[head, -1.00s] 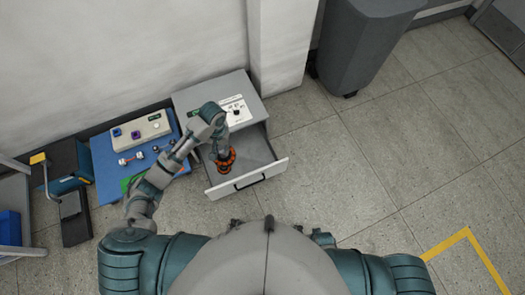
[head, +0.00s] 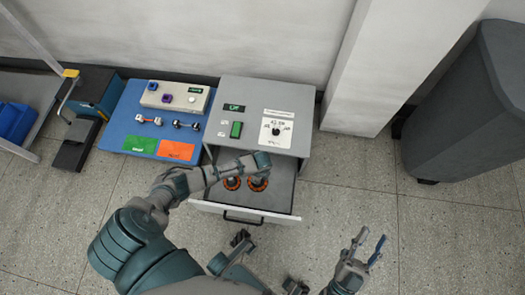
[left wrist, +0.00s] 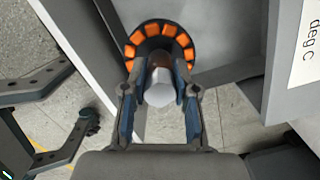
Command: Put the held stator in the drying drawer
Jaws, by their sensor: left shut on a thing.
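My left gripper (head: 260,164) is over the open drawer (head: 285,196) of the grey cabinet. In the left wrist view its fingers (left wrist: 159,98) are shut on the pale shaft of a stator (left wrist: 160,42), a dark ring with orange blocks. My right gripper (head: 369,245) is open and empty, right of the drawer over the floor.
The cabinet top (head: 260,110) carries a dial panel and a green switch. A blue mat (head: 135,110) at left holds a control box (head: 176,97), small metal parts, and green and orange cards. A grey bin (head: 465,110) stands at right. The floor before the drawer is open.

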